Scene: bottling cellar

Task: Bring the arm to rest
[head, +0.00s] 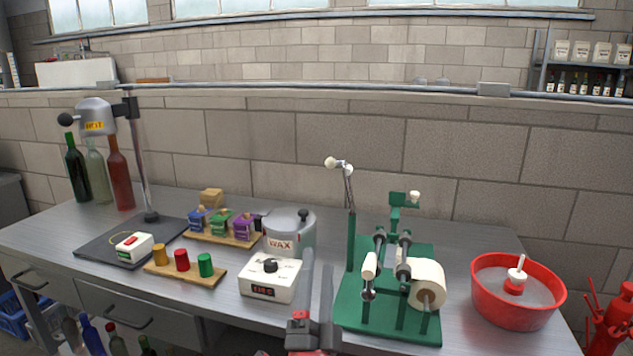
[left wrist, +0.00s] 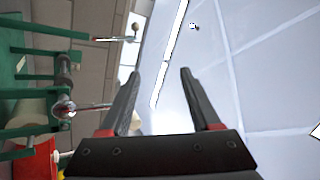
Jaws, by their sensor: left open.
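My left gripper (head: 318,264) shows at the bottom middle of the head view, its two dark fingers pointing up and apart. It is at the front of the bench, just right of the white control box with the dial (head: 270,279) and left of the green labelling machine (head: 388,325). In the left wrist view the same gripper (left wrist: 159,73) is open with nothing between its fingers. Behind the fingers are the pale ceiling and a bright lamp strip (left wrist: 170,50). The green machine (left wrist: 20,98) is at the left of that view. My right gripper does not show.
A wax pot (head: 291,235) stands behind the control box. A heat-tool stand (head: 140,150) and bottles (head: 120,175) are farther left. A red basin (head: 515,312) is at right.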

